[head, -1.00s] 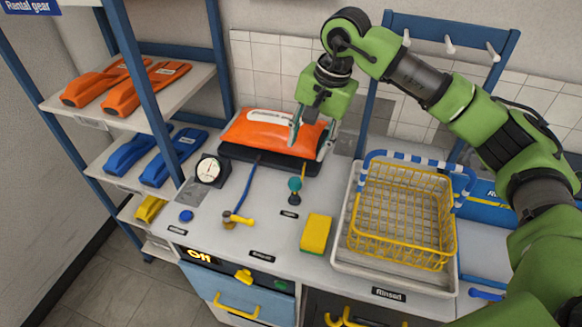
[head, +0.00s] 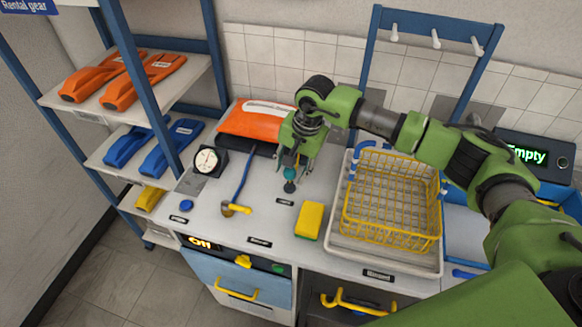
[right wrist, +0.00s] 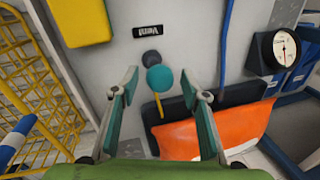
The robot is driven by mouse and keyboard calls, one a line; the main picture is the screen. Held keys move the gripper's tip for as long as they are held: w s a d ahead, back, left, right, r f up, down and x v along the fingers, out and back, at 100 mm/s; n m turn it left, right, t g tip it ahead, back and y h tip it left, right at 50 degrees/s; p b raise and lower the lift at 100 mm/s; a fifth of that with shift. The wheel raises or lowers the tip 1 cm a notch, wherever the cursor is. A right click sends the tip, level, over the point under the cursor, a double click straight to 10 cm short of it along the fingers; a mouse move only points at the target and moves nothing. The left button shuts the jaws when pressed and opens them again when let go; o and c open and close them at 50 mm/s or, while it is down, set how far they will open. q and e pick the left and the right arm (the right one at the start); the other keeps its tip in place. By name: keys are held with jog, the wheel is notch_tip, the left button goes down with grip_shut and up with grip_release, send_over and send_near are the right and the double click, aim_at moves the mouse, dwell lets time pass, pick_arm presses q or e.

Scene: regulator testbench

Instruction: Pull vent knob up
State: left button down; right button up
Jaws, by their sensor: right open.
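The vent knob (head: 290,173) is a teal ball on a dark base on the counter, and it also shows in the right wrist view (right wrist: 160,78) near the Vent label (right wrist: 148,31). My right gripper (head: 291,163) is directly over the knob with its fingers pointing down. In the right wrist view the gripper (right wrist: 165,92) is open, with one finger to each side of the knob. The fingers appear apart from the knob; their exact height against it is hard to tell. My left gripper is not in view.
A yellow sponge (head: 310,220) lies in front of the knob. A yellow wire basket (head: 385,210) stands to its right. An orange pack (head: 250,121) lies behind left.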

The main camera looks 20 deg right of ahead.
aim_at(291, 170)
grip_shut()
jog(key=shift+w+a+v, duration=0.1)
jog(key=shift+a+v, duration=0.05)
jog(key=shift+v, duration=0.65)
jog(key=shift+w+a+v, duration=0.1)
jog(key=shift+v, duration=0.7)
jog(key=shift+c, duration=2.1)
grip_release()
jog(key=shift+w+r, duration=0.1)
jog(key=shift+r, duration=0.05)
jog(key=o, duration=0.4)
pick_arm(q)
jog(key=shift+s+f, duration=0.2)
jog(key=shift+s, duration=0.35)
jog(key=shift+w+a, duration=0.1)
